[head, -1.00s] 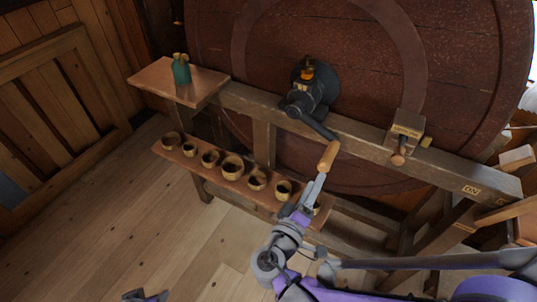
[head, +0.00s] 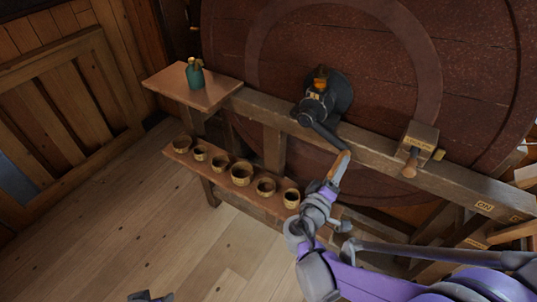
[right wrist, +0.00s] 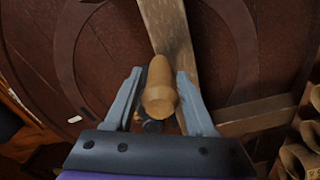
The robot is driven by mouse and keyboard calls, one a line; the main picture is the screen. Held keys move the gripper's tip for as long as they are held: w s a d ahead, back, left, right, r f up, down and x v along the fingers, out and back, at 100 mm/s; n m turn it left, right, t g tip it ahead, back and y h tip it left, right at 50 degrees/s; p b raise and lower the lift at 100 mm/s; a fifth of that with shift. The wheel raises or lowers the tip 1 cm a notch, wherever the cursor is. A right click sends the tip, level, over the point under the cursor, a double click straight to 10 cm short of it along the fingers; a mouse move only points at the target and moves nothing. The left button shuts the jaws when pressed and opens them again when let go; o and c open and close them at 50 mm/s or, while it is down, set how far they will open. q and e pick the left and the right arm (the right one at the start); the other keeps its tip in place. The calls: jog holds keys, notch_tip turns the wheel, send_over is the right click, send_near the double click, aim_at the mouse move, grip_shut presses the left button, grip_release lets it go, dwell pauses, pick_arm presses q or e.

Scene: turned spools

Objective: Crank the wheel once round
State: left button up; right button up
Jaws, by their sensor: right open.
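The wheel (head: 385,80) is a big dark red wooden disc, also filling the back of the right wrist view (right wrist: 40,70). A black crank (head: 322,120) is in front of it, its arm slanting down right to a tan wooden handle (head: 343,158). My right gripper (head: 337,172) is at the handle. In the right wrist view the handle (right wrist: 160,92) lies between the two open fingers (right wrist: 160,78), with a gap seen at each side. A small grey part, apparently my left gripper (head: 150,296), shows at the bottom edge; its jaws are unclear.
A wooden beam (head: 270,110) crosses in front of the wheel, bearing a block with a wooden peg (head: 415,147) right of the crank. A green bottle (head: 195,76) stands on a shelf (head: 215,95) at left. Several small wooden cups (head: 240,173) stand on a lower shelf. The floor is clear.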

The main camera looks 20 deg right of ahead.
jog(key=shift+w+a+f+m+b, duration=0.15)
jog(key=shift+w+f+m+b, duration=0.1)
jog(key=shift+f+m+b, duration=0.35)
jog(key=shift+w+a+f+m+b, duration=0.15)
jog(key=shift+w+f+m+b, duration=0.15)
jog(key=shift+f, duration=0.35)
jog(key=w+a+f+m+b, duration=0.4)
jog(key=w+a+f+m, duration=0.25)
jog(key=m, duration=0.25)
jog(key=w+a+r+m+p, duration=0.2)
jog(key=w+a+m, duration=0.5)
jog(key=w+m, duration=0.2)
jog(key=shift+w, duration=0.2)
jog(key=shift+s, duration=0.15)
jog(key=v, duration=1.1)
